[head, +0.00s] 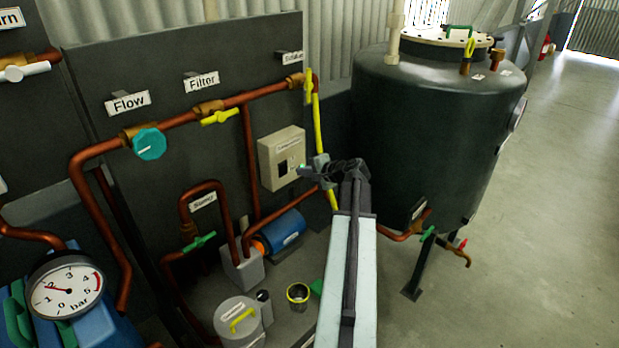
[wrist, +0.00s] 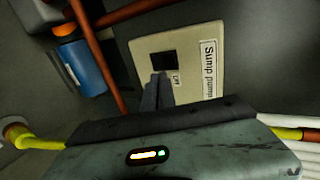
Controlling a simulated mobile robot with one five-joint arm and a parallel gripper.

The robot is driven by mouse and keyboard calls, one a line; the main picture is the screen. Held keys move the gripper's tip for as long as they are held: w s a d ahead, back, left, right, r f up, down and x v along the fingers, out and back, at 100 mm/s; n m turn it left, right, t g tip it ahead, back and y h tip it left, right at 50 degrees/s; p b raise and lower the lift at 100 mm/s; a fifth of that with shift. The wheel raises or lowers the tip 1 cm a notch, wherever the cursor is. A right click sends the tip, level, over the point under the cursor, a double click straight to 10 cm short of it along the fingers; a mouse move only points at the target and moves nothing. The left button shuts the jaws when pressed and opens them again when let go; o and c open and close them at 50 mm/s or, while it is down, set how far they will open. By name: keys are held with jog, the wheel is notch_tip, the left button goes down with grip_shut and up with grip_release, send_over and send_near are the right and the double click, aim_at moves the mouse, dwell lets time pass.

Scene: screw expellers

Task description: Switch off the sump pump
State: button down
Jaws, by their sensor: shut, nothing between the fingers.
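The sump pump's beige switch box (head: 270,165) is on the dark panel in the head view. In the wrist view the box (wrist: 203,60) carries a "Sump pump" label and a dark switch (wrist: 162,60). A small label marked "Off" sits beside the switch. My gripper (head: 305,168) is just right of the box in the head view. In the wrist view its shut, empty fingers (wrist: 158,76) point at the switch and overlap its lower edge. I cannot tell whether they touch it. The switch's position is not clear.
A blue motor (head: 285,232) lies below the box, with copper pipes around it. A yellow pipe (head: 318,125) runs beside my gripper. A large dark tank (head: 430,130) stands to the right. A lidded pot (head: 238,318) and a small cup (head: 298,294) are below. Floor at far right is clear.

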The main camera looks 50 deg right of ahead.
aim_at(284, 166)
jog(key=w, duration=0.6)
jog(key=shift+w+d+f, duration=0.2)
jog(key=shift+w+f, duration=0.05)
jog(key=shift+f, duration=0.1)
